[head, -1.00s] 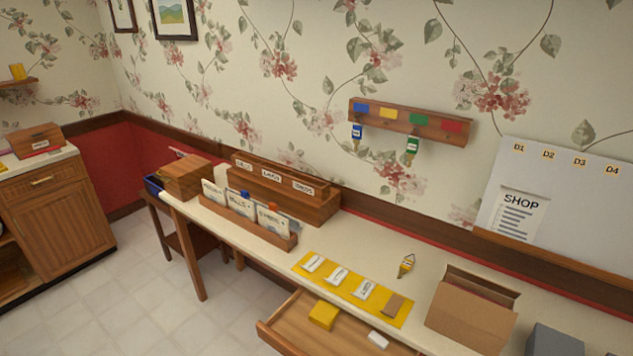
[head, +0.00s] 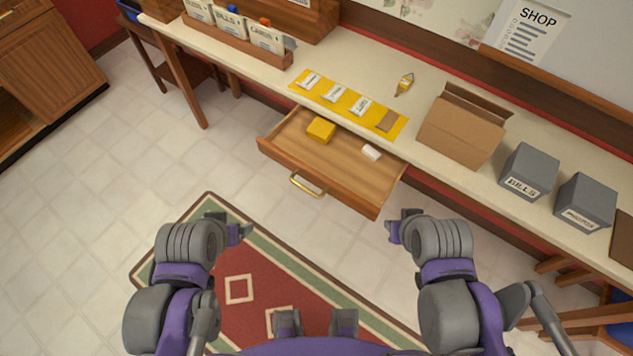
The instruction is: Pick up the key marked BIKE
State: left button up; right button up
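A key with a yellow tag (head: 404,84) lies on the counter behind the yellow mat, left of the open cardboard box. Its lettering is too small to read, so I cannot tell whether it is marked BIKE. My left gripper (head: 238,233) is over the rug, left of and below the open drawer. My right gripper (head: 402,228) is just in front of the drawer's right corner. Both are well away from the key. Their fingers are too small and turned to show whether they are open.
The counter (head: 345,74) holds a yellow mat (head: 400,127) with small packets, a cardboard box (head: 458,132) and grey boxes (head: 527,173) at the right. The drawer (head: 335,165) stands open, holding a yellow block (head: 321,130) and a white piece (head: 371,152).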

aim_at(402, 85)
jog(key=i+l+u, duration=0.45)
jog(key=i+l, duration=0.35)
jog(key=l, duration=0.15)
